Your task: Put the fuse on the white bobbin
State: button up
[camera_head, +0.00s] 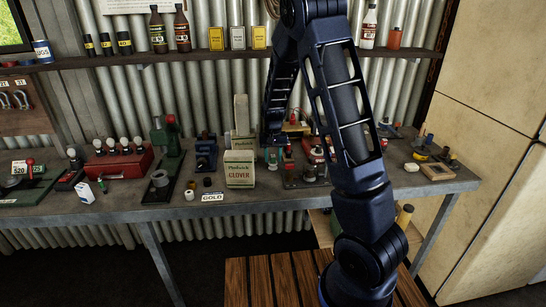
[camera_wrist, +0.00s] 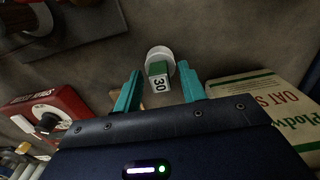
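In the wrist view a small fuse (camera_wrist: 159,76), green with a white face marked 30, shows just beyond the fingertips. It overlaps the round white bobbin (camera_wrist: 160,51) behind it. It appears to rest on or against the bobbin; I cannot tell which. My gripper (camera_wrist: 162,84) has its two teal fingers spread, with clear gaps on both sides of the fuse. In the head view my gripper (camera_head: 273,156) is low over the back of the bench, right of the Clover box.
A Plodwick oat box (camera_wrist: 265,105) lies close right of the fingers, and a red dial unit (camera_wrist: 45,118) stands left. The Clover box (camera_head: 240,169) stands in front of my gripper on the bench (camera_head: 250,199). Several tools crowd the bench. A shelf (camera_head: 200,56) runs above.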

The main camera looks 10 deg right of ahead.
notch_tip(320, 180, up, 11)
jog(key=s+d+r+t+y, duration=0.1)
jog(key=s+d+r, duration=0.55)
jog(key=r, duration=0.25)
jog(key=s+d+r+t, duration=0.1)
jog(key=s+d+r, duration=0.1)
jog(key=s, duration=0.6)
jog(key=s+d+r+t, duration=0.1)
jog(key=s+d, duration=0.3)
jog(key=s, duration=0.5)
jog(key=s+d+r+t+h, duration=0.1)
jog(key=s+d+r, duration=0.1)
jog(key=s, duration=0.7)
jog(key=shift+d+r+t, duration=0.3)
jog(key=shift+d+r, duration=0.1)
jog(key=shift+d, duration=0.35)
